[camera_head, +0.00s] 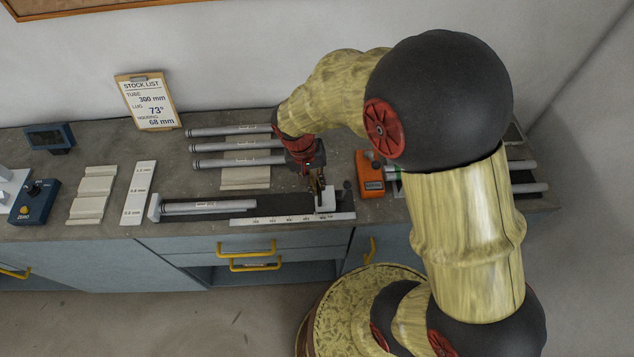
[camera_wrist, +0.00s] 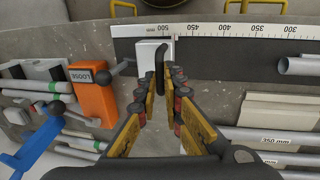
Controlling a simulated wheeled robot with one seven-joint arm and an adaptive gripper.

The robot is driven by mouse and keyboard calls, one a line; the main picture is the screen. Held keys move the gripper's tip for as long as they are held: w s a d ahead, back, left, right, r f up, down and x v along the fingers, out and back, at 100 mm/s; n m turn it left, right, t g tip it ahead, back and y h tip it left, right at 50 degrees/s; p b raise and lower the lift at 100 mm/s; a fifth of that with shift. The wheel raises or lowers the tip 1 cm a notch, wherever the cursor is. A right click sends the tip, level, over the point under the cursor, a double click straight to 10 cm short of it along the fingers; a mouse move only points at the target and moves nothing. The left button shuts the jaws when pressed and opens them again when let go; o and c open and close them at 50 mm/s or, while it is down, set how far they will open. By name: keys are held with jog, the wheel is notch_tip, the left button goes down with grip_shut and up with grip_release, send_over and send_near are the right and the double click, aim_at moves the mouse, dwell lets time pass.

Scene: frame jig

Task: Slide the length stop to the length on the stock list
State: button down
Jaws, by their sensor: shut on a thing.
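The length stop (camera_head: 325,200) is a white block on the dark rail near the right end of the jig; in the wrist view (camera_wrist: 148,52) it carries a black upright handle. My gripper (camera_wrist: 162,88) is shut on that handle; the fingertips partly hide it. In the head view my gripper (camera_head: 318,188) is over the stop. The white scale (camera_wrist: 225,30) runs along the rail, and a red mark at the stop stands a little below 500. The stock list (camera_head: 148,100) stands against the wall; its tube line reads 300 or 390 mm, middle digit unclear.
A tube (camera_head: 210,207) lies on the rail's left part, apart from the stop. An orange block (camera_wrist: 95,97) labelled LOOSE, with a lever, is beside the stop. Several loose tubes (camera_head: 235,147) lie behind the jig. The rail between stop and tube looks clear.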

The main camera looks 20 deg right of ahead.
jog(key=shift+a, duration=0.15)
jog(key=w+a, duration=0.2)
jog(key=a, duration=0.6)
jog(key=w+a, duration=0.3)
jog(key=a, duration=0.6)
jog(key=shift+w, duration=0.3)
jog(key=c, duration=1.9)
grip_release()
jog(key=r, duration=0.4)
jog(key=a+r, duration=0.1)
jog(key=r, duration=0.2)
jog(key=a+r, duration=0.1)
jog(key=r, duration=0.3)
jog(key=shift+w+r, duration=0.35)
